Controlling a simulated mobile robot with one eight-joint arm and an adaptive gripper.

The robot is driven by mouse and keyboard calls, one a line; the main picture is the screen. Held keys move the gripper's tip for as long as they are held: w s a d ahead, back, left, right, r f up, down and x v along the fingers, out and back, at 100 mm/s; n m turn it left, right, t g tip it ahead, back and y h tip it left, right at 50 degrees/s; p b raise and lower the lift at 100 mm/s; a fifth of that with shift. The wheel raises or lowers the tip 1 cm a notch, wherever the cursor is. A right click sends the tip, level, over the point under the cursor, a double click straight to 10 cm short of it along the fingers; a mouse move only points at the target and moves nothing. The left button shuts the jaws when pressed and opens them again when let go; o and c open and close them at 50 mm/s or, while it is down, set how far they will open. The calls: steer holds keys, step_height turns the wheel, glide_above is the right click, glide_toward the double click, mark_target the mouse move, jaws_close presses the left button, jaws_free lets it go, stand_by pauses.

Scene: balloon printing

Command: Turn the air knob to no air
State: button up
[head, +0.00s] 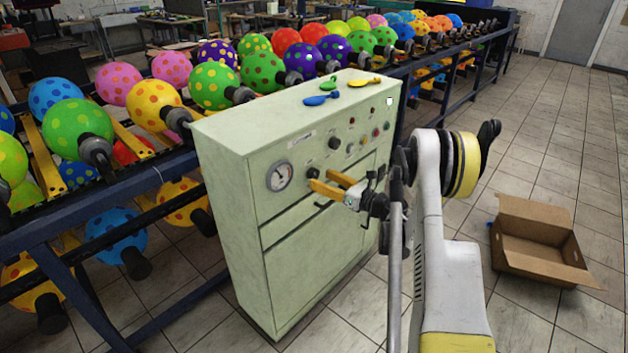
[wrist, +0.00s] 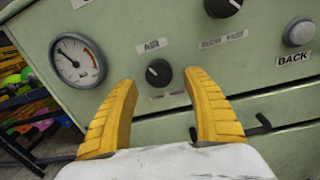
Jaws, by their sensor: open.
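The air knob (wrist: 159,72) is a round black knob with a light pointer line, below an "AIR" label on the pale green control cabinet (head: 220,155). In the wrist view it lies between and just beyond the tips of my gripper (wrist: 160,78). The two yellow fingers are open and look apart from the knob. In the head view my gripper (head: 322,182) is in front of the cabinet's panel, close to the air knob (head: 313,172). The small label under the knob is too blurred to read.
A pressure gauge (wrist: 77,60) is left of the knob. Another black knob (wrist: 222,6) is above right, and a "BACK" button (wrist: 299,32) is at right. Deflated balloons (head: 321,99) lie on the cabinet top. An open cardboard box (head: 535,250) stands on the floor at right.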

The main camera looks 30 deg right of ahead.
mark_target(316, 175)
steer(key=shift+b+x, duration=0.35)
steer(key=shift+x, duration=1.35)
steer(key=shift+c, duration=0.5)
steer(key=c, duration=1.1)
steer(key=shift+n, duration=0.3)
steer(key=n, duration=0.4)
steer(key=shift+n, duration=0.3)
steer(key=n, duration=0.5)
steer(key=shift+r, duration=0.1)
steer(key=n+h, duration=0.1)
steer(key=n, duration=0.4)
steer(key=shift+r, duration=0.1)
steer(key=n, duration=0.4)
steer(key=shift+d+n, duration=0.1)
steer(key=shift+n, duration=0.3)
